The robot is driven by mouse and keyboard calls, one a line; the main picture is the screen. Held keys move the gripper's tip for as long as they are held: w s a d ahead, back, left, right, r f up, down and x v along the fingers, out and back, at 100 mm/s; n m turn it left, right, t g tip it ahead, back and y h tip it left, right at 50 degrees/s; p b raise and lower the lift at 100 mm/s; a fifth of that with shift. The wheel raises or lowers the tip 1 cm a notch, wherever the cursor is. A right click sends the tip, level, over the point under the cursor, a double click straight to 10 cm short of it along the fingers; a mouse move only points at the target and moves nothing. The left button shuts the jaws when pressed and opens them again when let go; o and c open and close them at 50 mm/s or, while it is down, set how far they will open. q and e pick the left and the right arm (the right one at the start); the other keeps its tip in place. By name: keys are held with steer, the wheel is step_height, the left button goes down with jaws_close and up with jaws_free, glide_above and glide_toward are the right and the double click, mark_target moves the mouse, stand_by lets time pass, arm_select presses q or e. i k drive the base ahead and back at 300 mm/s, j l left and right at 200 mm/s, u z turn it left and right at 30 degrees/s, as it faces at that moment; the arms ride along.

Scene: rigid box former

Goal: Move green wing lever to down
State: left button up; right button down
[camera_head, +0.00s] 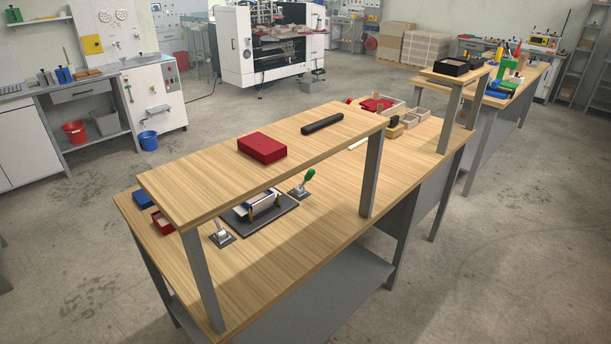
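The lever with a green knob (309,174) stands on a small dark base on the wooden workbench (310,235), to the right of the box former (284,204). Its handle slants upward to the right, with the knob at the top. A second lever (220,232) with a pale handle stands at the former's left front corner. A light piece with dark parts sits on the former's dark plate. Neither of my grippers is in view.
A shelf leg (371,175) stands right of the green lever. Open floor surrounds the bench.

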mark_target(309, 174)
steer(key=l+u, duration=0.15)
steer(key=u, duration=0.3)
steer(key=i+l+u, duration=0.1)
steer(key=l+u, duration=0.15)
steer(key=u, duration=0.15)
steer(key=l+u, duration=0.2)
steer(key=u, duration=0.25)
steer(key=l+u, duration=0.2)
steer(key=u, duration=0.25)
steer(key=k+l+u, duration=0.15)
steer(key=l, duration=0.3)
steer(key=k+l+u, duration=0.15)
steer(key=l, duration=0.35)
steer(key=k+l+u, duration=0.15)
steer(key=l, duration=0.25)
steer(key=k+l+u, duration=0.15)
steer(key=l, duration=0.3)
steer(key=k+l+u, duration=0.35)
steer(key=k+l, duration=0.15)
steer(key=l, duration=0.2)
